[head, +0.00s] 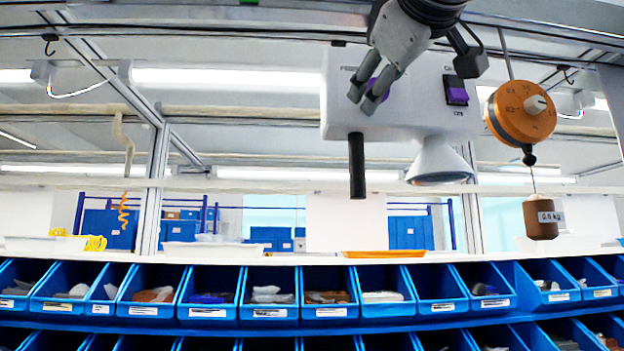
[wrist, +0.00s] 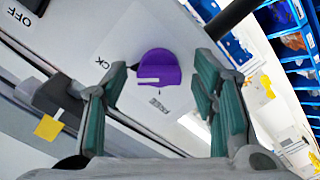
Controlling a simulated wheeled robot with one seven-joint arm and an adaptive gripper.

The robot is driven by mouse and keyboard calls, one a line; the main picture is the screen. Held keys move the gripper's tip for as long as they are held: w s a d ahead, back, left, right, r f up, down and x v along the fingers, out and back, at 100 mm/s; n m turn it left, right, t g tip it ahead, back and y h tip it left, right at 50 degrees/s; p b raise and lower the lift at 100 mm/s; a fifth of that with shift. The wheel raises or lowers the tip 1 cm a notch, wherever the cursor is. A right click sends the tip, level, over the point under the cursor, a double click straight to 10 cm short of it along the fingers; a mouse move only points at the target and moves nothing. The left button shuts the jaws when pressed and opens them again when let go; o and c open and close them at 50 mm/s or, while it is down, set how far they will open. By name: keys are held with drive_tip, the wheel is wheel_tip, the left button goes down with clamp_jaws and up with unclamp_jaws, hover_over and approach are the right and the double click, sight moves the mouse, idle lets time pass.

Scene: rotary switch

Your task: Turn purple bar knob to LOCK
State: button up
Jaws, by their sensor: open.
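The purple bar knob (wrist: 158,68) sits on the pale face of a box (head: 400,95) and has a white line on it. Its lower edge faces a small printed label. In the head view the knob (head: 371,85) is partly hidden behind my fingers. My gripper (head: 364,98) is open in front of it. In the wrist view my gripper (wrist: 160,78) has one finger on each side of the knob, with gaps on both sides. Lettering ending in "CK" shows near the left finger, which hides its start.
A purple rocker switch (head: 457,91) is on the box's right part. A black handle (head: 357,165) and a lamp cone (head: 438,162) hang below. An orange dial (head: 520,112) and a brown weight (head: 541,218) hang at right. Blue bins (head: 210,310) line the bottom.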

drive_tip(key=s, duration=1.2)
idle(0.3)
